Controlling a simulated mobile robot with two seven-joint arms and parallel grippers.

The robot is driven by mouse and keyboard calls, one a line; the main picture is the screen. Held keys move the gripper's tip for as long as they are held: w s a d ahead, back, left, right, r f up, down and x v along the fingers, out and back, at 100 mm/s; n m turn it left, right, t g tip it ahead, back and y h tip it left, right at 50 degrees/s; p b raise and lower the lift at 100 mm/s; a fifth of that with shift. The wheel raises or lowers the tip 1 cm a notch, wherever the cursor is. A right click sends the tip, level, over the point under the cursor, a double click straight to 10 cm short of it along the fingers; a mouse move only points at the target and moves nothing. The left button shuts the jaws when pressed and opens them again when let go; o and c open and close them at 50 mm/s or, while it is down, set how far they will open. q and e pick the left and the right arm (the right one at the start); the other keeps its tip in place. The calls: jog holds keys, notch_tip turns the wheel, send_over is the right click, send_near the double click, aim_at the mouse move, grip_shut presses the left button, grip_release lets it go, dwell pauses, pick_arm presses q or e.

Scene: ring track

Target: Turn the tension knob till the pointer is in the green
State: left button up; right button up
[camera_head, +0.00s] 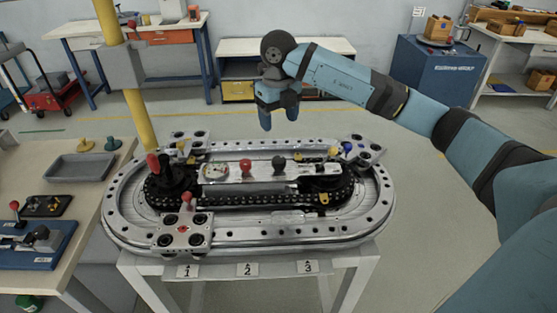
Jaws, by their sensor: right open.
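The oval ring track (250,238) stands on a white table. On its central plate are a small pale dial (215,171), a red knob (246,167) and a dark grey knob (279,164). I cannot tell which knob sets the tension. The dial's pointer and any green zone are too small to read. My right gripper (279,119) points down, open and empty, above and behind the dark grey knob, apart from it. My left gripper is not in view.
A black mechanism (175,178) with a red-tipped lever stands at the plate's left. Metal carriages sit on the track, one (182,231) at front left. A yellow post (139,118) rises behind left. A side table with a grey tray (80,167) is at left. Floor to the right is clear.

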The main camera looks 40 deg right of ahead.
aim_at(278, 159)
notch_tip(278, 159, down, 14)
jog(key=shift+a+r+p, duration=0.1)
jog(key=shift+r+p, duration=0.15)
jog(key=shift+p, duration=0.1)
jog(key=shift+c, duration=0.5)
jog(key=c, duration=0.8)
jog(key=shift+c, duration=0.2)
jog(key=shift+n, duration=0.4)
